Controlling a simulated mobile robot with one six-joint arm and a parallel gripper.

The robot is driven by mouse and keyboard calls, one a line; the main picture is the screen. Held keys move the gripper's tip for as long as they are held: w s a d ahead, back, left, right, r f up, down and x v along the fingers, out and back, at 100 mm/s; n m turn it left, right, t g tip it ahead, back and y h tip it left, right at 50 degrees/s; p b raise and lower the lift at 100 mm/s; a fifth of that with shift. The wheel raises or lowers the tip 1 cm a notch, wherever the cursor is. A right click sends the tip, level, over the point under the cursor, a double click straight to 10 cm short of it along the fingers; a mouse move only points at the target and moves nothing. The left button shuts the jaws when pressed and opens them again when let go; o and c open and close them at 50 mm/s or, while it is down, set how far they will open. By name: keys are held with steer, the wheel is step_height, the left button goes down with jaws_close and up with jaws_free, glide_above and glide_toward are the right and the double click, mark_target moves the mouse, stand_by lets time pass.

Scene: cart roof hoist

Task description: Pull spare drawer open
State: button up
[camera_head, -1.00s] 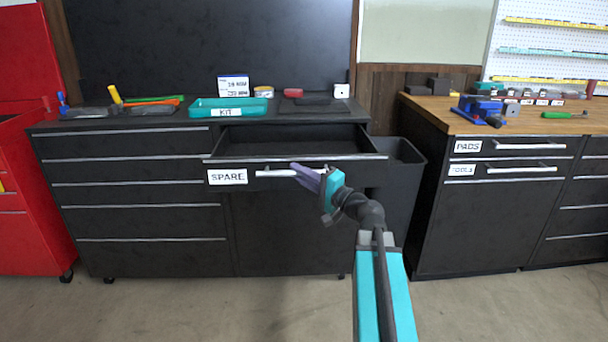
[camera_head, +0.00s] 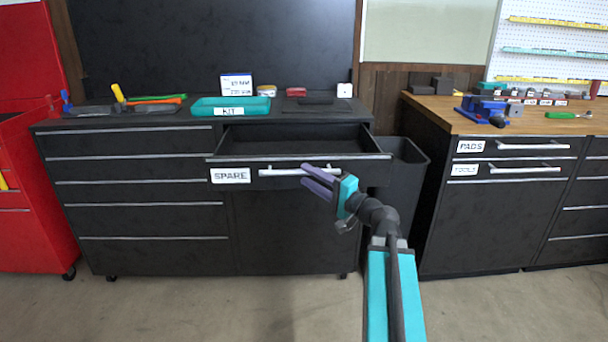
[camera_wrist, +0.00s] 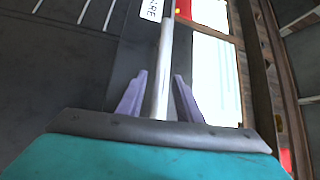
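The spare drawer (camera_head: 376,157) stands open under the dark bench top, and its inside looks empty from here. Its front bears a SPARE label (camera_head: 230,175) and a silver bar handle (camera_head: 290,171). My gripper (camera_head: 310,181) is just in front of the right part of the handle. In the wrist view, the handle (camera_wrist: 164,75) runs between the two purple fingers of my gripper (camera_wrist: 158,98). The fingers are apart, with a gap on either side of the bar, so the gripper is open.
A teal KIT tray (camera_head: 205,106) sits on the bench top above the drawer. A dark bin (camera_head: 408,165) stands right of the drawer. A wood-topped cabinet (camera_head: 440,122) with PADS and TOOLS drawers is farther right. A red cabinet (camera_head: 40,215) is at the left. The floor in front is clear.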

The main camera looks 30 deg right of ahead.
steer(key=b+v, duration=0.2)
steer(key=shift+s+d+f, duration=0.1)
steer(key=shift+s+f, duration=0.1)
steer(key=shift+s, duration=0.05)
steer(key=b+v, duration=0.2)
steer(key=b, duration=0.4)
steer(key=shift+s, duration=0.15)
steer(key=shift+b+v, duration=2.75)
steer(key=shift+b, duration=1.3)
steer(key=shift+r, duration=0.1)
